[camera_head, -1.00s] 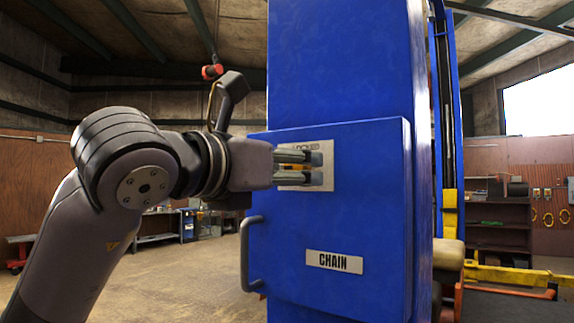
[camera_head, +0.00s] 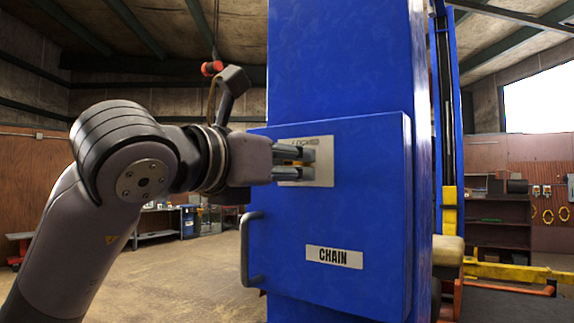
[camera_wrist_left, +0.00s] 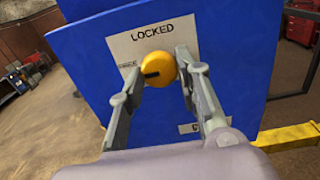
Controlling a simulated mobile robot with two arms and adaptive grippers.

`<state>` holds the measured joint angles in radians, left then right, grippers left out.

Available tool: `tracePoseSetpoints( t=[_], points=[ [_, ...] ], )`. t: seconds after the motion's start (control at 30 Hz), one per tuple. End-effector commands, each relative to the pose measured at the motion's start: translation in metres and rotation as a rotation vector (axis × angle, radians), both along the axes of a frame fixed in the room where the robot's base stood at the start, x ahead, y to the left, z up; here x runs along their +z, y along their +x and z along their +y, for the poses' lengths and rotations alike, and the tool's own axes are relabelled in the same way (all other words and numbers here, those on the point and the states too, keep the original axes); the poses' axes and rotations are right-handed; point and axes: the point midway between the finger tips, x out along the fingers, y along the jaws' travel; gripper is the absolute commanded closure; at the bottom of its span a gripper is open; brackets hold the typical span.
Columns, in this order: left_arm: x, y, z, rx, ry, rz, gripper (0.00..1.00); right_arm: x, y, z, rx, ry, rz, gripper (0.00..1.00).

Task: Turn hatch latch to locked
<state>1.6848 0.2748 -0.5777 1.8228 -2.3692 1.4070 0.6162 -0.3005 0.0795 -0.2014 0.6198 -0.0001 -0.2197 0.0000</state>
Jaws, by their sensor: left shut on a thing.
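The hatch latch is a round yellow knob (camera_wrist_left: 159,69) with a black mark on its face. It sits on a pale plate (camera_wrist_left: 125,49) with LOCKED printed at the top and a smaller, partly hidden word at the left. The black mark points left and slightly down in the left wrist view, toward that smaller word's side. My left gripper (camera_head: 304,164) is shut on the knob, one finger on each side; the left wrist view also shows its fingers (camera_wrist_left: 160,80). In the head view the fingers mostly hide the knob. My right gripper is not in view.
The plate is on a blue hatch door (camera_head: 365,205) with a grey handle (camera_head: 246,250) at its left edge and a CHAIN label (camera_head: 334,257) below. A blue column (camera_head: 340,60) stands behind it. Open floor lies to the left; yellow lift parts (camera_head: 505,273) are at the right.

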Motion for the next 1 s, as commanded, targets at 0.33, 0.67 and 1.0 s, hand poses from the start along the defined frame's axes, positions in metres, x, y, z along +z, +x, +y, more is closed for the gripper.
tracePoseSetpoints(
  t=[0.33,0.67,1.0],
  points=[
    [-0.002,0.0,0.002,0.004,0.151,-0.106,0.97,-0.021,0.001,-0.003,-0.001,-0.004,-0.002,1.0],
    [0.0,0.0,0.002,0.004,0.407,-0.277,0.97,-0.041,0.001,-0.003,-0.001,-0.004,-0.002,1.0],
    [0.001,0.0,0.002,0.002,0.674,-0.457,0.97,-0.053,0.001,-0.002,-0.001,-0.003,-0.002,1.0]
  ],
)
